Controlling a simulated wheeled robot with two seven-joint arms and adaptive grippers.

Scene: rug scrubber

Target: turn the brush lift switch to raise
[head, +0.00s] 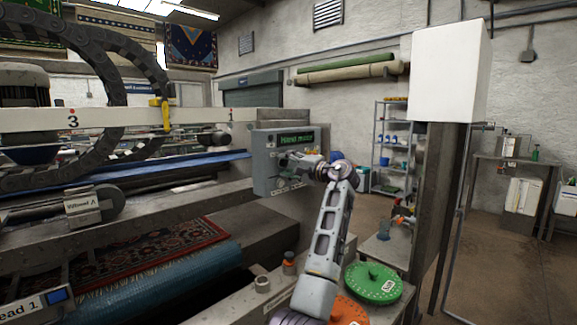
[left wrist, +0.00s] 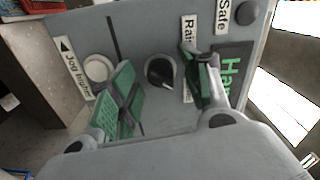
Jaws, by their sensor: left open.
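The grey control box (head: 262,165) with a green lit display stands mid-picture in the head view. My left gripper (head: 293,170) is in front of its face and hides part of it. In the left wrist view, a round black switch knob (left wrist: 160,72) sits between the green-padded fingers of my open left gripper (left wrist: 163,76). The fingers are on either side of the knob, with visible gaps. A pale mark on the knob points towards the lower right. A label starting "Rai" (left wrist: 188,32) is above right of it; another label (left wrist: 187,85) is partly hidden by a finger.
A pale round button (left wrist: 98,68) with a "Jog" label is left of the knob. A "Safe" label (left wrist: 222,14) and dark round part (left wrist: 247,12) are at the upper right. A patterned rug (head: 150,255) is at left.

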